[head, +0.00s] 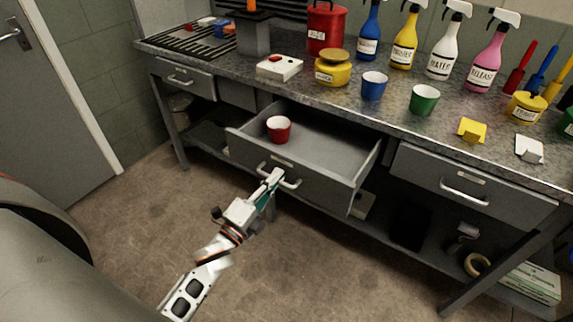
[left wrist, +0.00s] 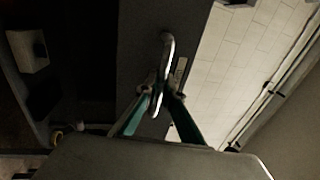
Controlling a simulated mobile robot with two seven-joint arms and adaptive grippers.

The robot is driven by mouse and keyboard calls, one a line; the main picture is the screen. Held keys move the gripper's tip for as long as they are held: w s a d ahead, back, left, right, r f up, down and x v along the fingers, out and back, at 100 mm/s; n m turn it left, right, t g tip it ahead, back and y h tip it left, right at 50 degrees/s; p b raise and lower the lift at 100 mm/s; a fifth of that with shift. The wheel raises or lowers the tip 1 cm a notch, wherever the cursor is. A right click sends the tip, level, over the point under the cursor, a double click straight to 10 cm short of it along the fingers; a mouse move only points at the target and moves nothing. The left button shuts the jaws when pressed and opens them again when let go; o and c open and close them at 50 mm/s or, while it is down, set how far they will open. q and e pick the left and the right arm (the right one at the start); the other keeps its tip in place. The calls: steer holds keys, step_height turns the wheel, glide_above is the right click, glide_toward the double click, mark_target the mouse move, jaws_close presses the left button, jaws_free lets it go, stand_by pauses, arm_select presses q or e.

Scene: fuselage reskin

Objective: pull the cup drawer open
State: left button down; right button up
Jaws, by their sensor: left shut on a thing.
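The cup drawer (head: 318,190) is pulled out from under the bench, and its inside shows. A red cup (head: 279,129) stands upright in its left part. My left gripper (head: 271,181) is at the drawer's front, shut on the drawer handle (head: 290,184). In the left wrist view, the two fingers close around the handle (left wrist: 167,45), a curved metal bar on the dark drawer front (left wrist: 140,50). My right gripper does not show in either view.
On the bench top (head: 330,105) stand a blue cup (head: 374,86), a green cup (head: 423,100), a yellow pot (head: 333,70) and several spray bottles. A closed drawer (head: 470,187) is at the right. Floor (head: 330,270) in front is clear.

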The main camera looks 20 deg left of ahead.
arm_select(q)
steer(key=shift+r+v, duration=0.15)
steer(key=shift+v, duration=0.7)
steer(key=shift+r+v, duration=0.15)
steer(key=shift+v, duration=0.7)
steer(key=shift+r+v, duration=0.2)
steer(key=shift+v, duration=0.65)
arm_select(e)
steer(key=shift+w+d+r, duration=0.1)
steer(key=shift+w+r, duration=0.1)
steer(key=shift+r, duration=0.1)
arm_select(q)
steer(key=c, duration=2.2)
jaws_free()
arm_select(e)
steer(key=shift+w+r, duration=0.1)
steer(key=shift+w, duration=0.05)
arm_select(q)
steer(key=v, duration=1.2)
steer(key=shift+s+a, duration=0.1)
